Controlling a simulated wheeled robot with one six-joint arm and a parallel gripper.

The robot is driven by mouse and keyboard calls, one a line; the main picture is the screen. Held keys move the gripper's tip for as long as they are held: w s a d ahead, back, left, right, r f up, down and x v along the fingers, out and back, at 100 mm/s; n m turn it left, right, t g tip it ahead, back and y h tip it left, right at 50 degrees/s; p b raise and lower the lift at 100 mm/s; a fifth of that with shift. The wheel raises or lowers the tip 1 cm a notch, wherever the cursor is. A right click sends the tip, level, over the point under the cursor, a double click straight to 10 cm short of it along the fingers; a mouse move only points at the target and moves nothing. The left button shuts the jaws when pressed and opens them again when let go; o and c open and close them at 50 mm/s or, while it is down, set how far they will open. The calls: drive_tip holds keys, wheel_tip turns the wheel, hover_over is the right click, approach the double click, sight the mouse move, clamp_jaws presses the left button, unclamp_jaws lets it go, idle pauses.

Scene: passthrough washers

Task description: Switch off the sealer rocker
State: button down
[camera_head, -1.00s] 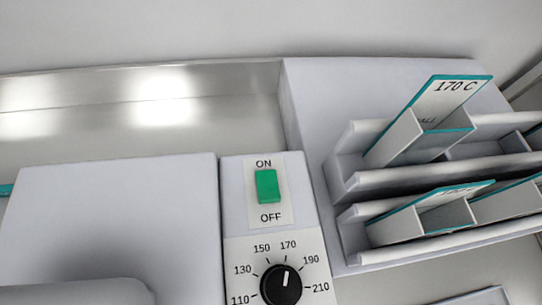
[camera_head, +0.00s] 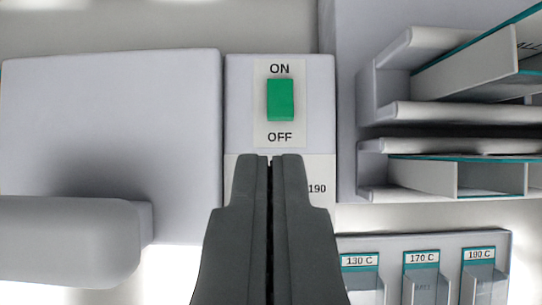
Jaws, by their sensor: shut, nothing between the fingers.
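The green sealer rocker (camera_head: 280,100) sits on a white plate between the printed words ON above and OFF below. It is on the narrow light-grey control panel (camera_head: 236,105) of the sealer. I cannot tell from this view which end is pressed in. My gripper (camera_head: 270,160) is shut and empty. Its dark fingertips appear just below the OFF label in the picture, apart from the rocker. The fingers cover most of the temperature dial below; only the mark 190 shows.
The sealer's big grey body (camera_head: 110,125) and a rounded handle (camera_head: 65,240) lie to the left. A rack (camera_head: 400,110) with card holders stands at the right.

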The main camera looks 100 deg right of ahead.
hover_over(270, 117)
wheel_tip(270, 117, down, 8)
drive_tip(key=shift+s+d+r, duration=0.1)
drive_tip(key=shift+s+r, duration=0.05)
drive_tip(key=shift+r, duration=0.1)
drive_tip(key=f, duration=0.2)
drive_tip(key=shift+s+d+f, duration=0.2)
drive_tip(key=shift+s+f, duration=0.1)
drive_tip(key=shift+f, duration=0.5)
drive_tip(key=shift+s+d, duration=0.1)
drive_tip(key=shift+s+d+f+t+y, duration=0.15)
drive_tip(key=shift+s+f+t+y, duration=0.2)
drive_tip(key=shift+f+t, duration=0.3)
drive_tip(key=shift+w, duration=0.15)
drive_tip(key=shift+r, duration=0.2)
drive_tip(key=shift+r, duration=0.65)
